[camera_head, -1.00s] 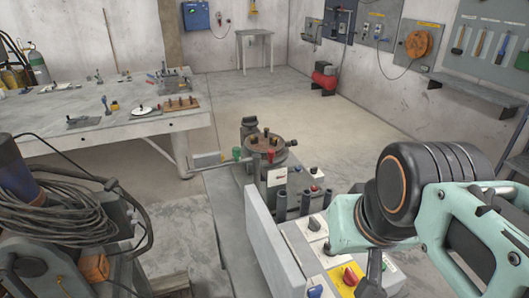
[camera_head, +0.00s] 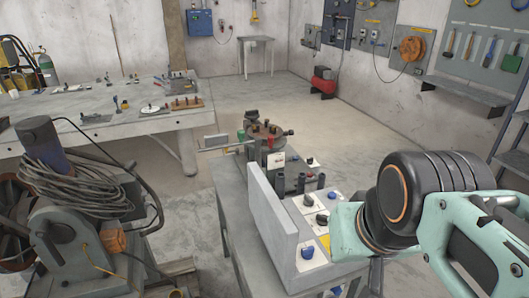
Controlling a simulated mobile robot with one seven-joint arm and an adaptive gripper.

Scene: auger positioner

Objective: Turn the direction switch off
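A control box (camera_head: 272,227) with a tilted light panel stands on a grey stand at the centre. Its panel carries a black rotary switch (camera_head: 309,200), another black knob (camera_head: 322,219) and a blue knob (camera_head: 307,252), each on a white plate. I cannot read the labels, so I cannot tell which is the direction switch. A small grey part of my gripper (camera_head: 375,274) shows below the teal link, right of the panel. Its fingertips are hidden, and no contact with a switch is visible.
A round brown-topped fixture (camera_head: 264,130) stands behind the panel. A machine with coiled cable (camera_head: 75,190) is at the left. A long workbench (camera_head: 60,130) with small parts is behind it. The floor at the centre back is clear.

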